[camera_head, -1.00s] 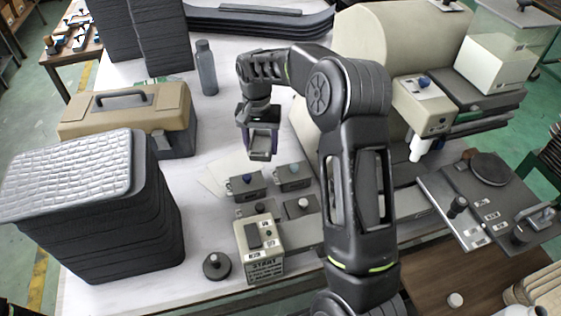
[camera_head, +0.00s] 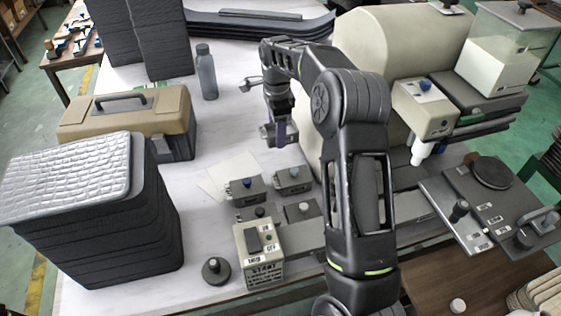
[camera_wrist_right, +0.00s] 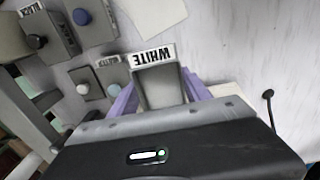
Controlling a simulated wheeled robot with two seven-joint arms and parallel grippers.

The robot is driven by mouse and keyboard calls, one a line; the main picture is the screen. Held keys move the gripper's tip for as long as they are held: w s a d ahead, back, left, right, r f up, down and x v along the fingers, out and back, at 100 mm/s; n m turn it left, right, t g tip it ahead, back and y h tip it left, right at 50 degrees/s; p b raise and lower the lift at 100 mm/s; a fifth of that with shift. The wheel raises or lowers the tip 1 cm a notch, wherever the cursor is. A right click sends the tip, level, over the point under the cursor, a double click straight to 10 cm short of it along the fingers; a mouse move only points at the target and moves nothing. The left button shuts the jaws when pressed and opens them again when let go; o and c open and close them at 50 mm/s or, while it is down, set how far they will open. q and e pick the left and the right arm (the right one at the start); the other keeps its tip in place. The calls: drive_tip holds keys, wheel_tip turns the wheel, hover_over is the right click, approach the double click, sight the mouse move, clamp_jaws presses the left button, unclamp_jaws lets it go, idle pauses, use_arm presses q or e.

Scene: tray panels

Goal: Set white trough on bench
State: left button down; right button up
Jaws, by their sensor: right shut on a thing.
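My right gripper (camera_head: 275,133) is shut on the white trough, a small grey box with a "WHITE" label, held above the bench (camera_head: 223,143). The trough (camera_wrist_right: 162,84) shows clearly in the right wrist view between the purple fingers (camera_wrist_right: 160,95), its label on the far side. In the head view the fingers mostly hide it. Below and nearer stand grey boxes: one with a dark blue knob (camera_head: 246,190), one with a light blue knob (camera_head: 293,181), one with a black knob (camera_head: 260,211) and one with a pale knob (camera_head: 304,209). My left gripper is not in view.
Pale sheets (camera_head: 228,172) lie on the bench left of the gripper. A START box (camera_head: 258,252) stands in front and a large cream machine (camera_head: 375,65) to the right. A bottle (camera_head: 206,72), a toolbox (camera_head: 125,115) and a stack of dark panels (camera_head: 95,225) stand left.

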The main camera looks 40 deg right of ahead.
drive_tip(key=p, duration=0.1)
hover_over(278, 163)
wheel_tip(278, 163, down, 6)
drive_tip(key=shift+f, duration=0.1)
wheel_tip(278, 163, down, 3)
drive_tip(key=shift+f+p, duration=0.1)
drive_tip(key=shift+p, duration=0.3)
drive_tip(key=shift+f, duration=0.25)
drive_tip(key=shift+f, duration=0.15)
drive_tip(key=o, duration=1.7)
